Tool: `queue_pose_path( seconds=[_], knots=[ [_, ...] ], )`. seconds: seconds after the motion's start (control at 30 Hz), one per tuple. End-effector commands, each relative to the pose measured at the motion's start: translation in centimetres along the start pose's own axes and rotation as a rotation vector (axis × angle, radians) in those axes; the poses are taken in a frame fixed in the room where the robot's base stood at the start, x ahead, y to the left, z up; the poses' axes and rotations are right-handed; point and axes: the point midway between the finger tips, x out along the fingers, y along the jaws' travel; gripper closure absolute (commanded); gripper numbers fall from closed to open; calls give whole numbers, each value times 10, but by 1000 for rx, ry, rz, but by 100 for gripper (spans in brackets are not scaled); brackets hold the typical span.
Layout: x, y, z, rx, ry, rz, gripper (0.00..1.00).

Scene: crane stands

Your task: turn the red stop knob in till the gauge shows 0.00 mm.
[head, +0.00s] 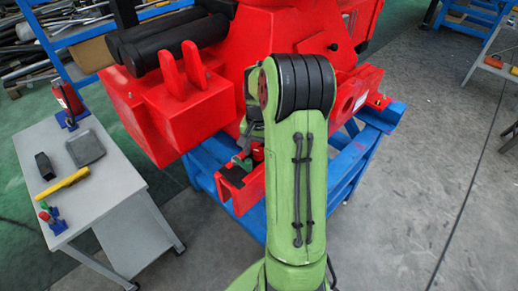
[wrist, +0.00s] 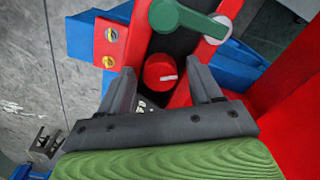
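The red stop knob (wrist: 160,67), round with a white mark on its face, shows in the middle of the wrist view. My gripper (wrist: 160,75) is open, with one dark finger on each side of the knob and gaps between fingers and knob. I cannot tell whether the fingertips reach down to the knob's height. A dark face with white marks, partly hidden by my gripper, lies just below the knob; I cannot read a gauge value in either view. In the head view my green arm covers most of this area.
A green lever (wrist: 188,18) with a round hub sits just above the knob in the wrist view. Two yellow round labels (wrist: 111,35) are on the red bracket. A blue stand (head: 343,178) carries the red machine (head: 190,115). A grey table (head: 105,180) with tools stands left.

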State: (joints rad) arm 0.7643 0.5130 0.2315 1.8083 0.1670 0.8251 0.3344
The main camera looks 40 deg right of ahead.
Motion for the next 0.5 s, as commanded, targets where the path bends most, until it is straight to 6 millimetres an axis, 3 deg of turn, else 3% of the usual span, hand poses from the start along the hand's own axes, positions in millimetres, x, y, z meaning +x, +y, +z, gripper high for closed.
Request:
queue_pose_path(
  seconds=[0.03,0.33,0.5],
  knots=[
    [0,0,0,0,0,0,44],
    [0,0,0,0,0,0,90],
    [-1,0,0,7,1,0,91]
  ],
)
